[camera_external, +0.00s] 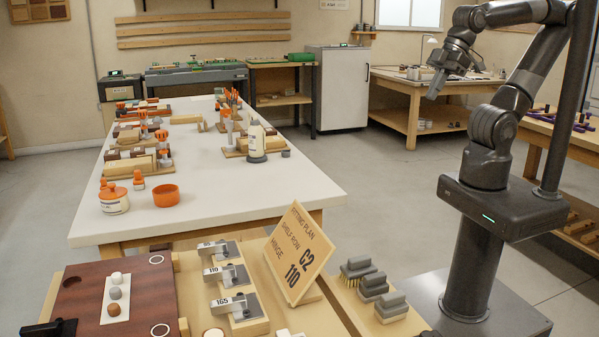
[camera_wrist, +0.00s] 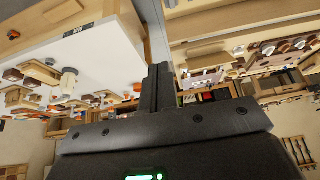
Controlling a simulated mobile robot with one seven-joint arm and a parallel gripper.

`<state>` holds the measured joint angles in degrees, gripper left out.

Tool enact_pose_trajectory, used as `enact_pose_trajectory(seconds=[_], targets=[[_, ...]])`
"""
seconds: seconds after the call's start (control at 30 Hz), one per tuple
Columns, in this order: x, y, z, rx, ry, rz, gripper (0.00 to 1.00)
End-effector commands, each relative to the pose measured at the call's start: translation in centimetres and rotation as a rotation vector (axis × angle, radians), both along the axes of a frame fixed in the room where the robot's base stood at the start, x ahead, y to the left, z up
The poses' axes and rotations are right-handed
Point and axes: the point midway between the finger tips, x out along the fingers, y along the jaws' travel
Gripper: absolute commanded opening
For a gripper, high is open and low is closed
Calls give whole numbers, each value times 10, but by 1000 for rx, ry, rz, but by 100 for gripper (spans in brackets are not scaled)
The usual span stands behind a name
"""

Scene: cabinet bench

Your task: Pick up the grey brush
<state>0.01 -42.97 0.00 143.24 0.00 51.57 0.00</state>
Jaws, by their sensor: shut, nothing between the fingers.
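Three small blocks with grey tops stand in a row on the wooden bench, right of the sign, in the external view. The rear one (camera_external: 358,267) shows yellowish bristles under its grey top. The middle one (camera_external: 372,286) looks dark below, and the front one (camera_external: 391,307) looks lighter below. I cannot tell for sure which of them is the grey brush. My gripper (camera_external: 434,88) is raised high at the upper right, far above and behind the blocks. Its fingers are together and empty in the wrist view (camera_wrist: 159,70). No brush can be made out in the wrist view.
Hinge pieces (camera_external: 232,276) on wooden bases and a dark red panel (camera_external: 77,282) lie further left. A long white table (camera_external: 215,185) with bottles and tools stands behind. The air around my gripper looks clear.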

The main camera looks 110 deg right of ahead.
Motion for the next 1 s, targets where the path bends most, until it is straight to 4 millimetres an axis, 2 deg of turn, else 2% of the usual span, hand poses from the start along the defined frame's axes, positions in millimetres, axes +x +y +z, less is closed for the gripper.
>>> enact_pose_trajectory(seconds=[0.07,0.73,1.0], targets=[[0,0,0,0,0,0,6],[0,0,0,0,0,0,61],[1,0,-1,1,1,0,62]])
